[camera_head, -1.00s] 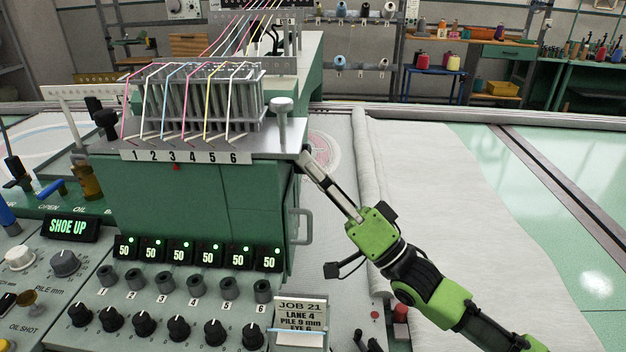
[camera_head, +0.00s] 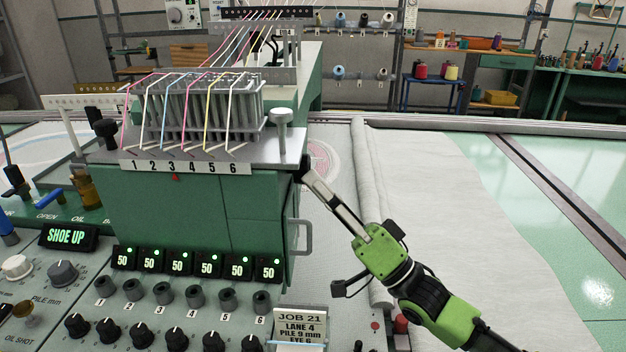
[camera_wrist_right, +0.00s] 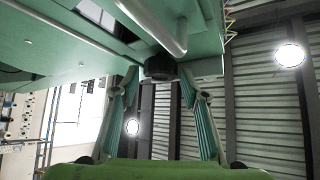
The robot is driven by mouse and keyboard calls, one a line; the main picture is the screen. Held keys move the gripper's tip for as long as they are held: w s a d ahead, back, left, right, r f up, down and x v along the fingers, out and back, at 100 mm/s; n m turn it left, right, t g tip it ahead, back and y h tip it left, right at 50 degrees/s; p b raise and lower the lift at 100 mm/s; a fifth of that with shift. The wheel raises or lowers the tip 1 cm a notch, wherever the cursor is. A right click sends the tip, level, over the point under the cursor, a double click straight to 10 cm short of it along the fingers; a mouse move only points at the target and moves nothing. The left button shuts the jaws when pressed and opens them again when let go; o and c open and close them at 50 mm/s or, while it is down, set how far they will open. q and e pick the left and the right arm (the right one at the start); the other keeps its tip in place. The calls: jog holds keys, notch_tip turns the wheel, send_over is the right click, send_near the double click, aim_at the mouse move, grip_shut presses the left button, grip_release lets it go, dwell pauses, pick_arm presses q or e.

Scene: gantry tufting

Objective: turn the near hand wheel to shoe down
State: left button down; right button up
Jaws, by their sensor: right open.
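My right gripper (camera_head: 308,179) reaches up-left to the right side of the green tufting head (camera_head: 190,215), just under its top plate. In the right wrist view, the open fingers (camera_wrist_right: 158,76) stand on either side of a dark round knob (camera_wrist_right: 160,66) under the green housing. This knob may be the near hand wheel; its full shape is hidden. I cannot tell whether the fingers touch it. In the head view only a dark bit (camera_head: 304,163) shows by the fingertips. The lit display (camera_head: 67,237) reads SHOE UP. My left gripper is not in view.
A grey bar handle (camera_head: 304,237) is on the head's right side, just below my fingers; a bar (camera_wrist_right: 155,22) crosses the wrist view. A silver knob (camera_head: 282,118) stands on the top plate. White cloth (camera_head: 430,200) lies to the right. Control knobs (camera_head: 145,328) fill the front panel.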

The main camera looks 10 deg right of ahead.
jog(key=v, duration=1)
jog(key=shift+s, duration=0.1)
